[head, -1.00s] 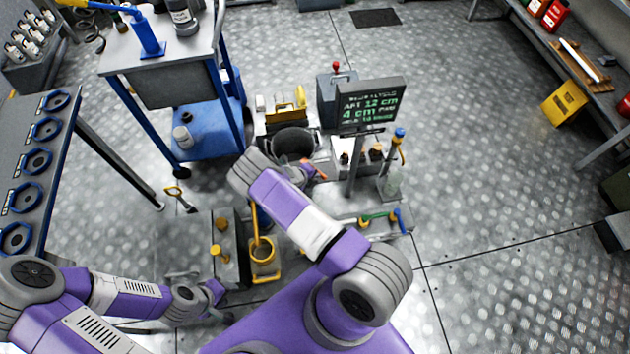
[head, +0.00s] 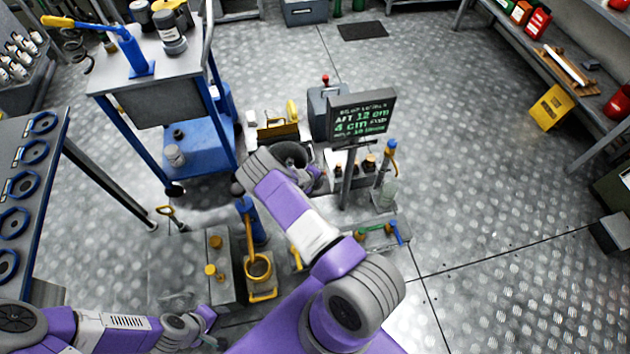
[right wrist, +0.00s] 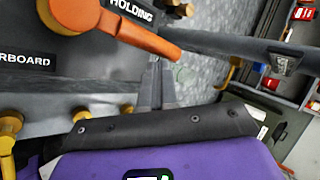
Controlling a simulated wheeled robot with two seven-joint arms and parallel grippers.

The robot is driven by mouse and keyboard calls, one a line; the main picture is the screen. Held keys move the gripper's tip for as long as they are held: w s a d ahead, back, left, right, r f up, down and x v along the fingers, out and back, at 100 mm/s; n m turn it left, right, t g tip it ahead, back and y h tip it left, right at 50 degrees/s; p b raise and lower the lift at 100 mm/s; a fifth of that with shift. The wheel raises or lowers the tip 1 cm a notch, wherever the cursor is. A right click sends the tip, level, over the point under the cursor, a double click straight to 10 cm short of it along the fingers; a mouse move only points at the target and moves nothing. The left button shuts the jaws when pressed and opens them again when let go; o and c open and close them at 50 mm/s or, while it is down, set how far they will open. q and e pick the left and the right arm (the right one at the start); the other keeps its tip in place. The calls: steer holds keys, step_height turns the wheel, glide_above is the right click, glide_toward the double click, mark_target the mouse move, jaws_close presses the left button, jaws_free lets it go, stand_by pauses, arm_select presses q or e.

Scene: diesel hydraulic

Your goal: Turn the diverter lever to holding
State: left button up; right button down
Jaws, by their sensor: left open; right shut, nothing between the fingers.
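The orange diverter lever (right wrist: 130,32) shows in the right wrist view, with its round hub at the upper left and its handle reaching right and slightly down. A HOLDING label (right wrist: 132,10) lies just above the handle. A label reading RBOARD, its start cut off, (right wrist: 25,60) is at the left edge. My right gripper (right wrist: 156,68) is shut and empty, its tips just below the outer half of the handle; I cannot tell whether they touch. In the head view my right arm hides it. My left gripper (head: 210,325) is low at the left, apart from the lever, its fingers small and unclear.
A display sign (head: 362,115) stands on a post beside the work area. A blue cart (head: 195,135) stands at the upper left. A blue hand pump (head: 250,222) and a yellow-rimmed cup (head: 259,268) are near my right arm. Open floor lies to the right.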

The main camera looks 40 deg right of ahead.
steer(key=shift+w+d, duration=0.2)
steer(key=shift+d, duration=0.05)
stand_by(0.4)
steer(key=shift+a, duration=0.1)
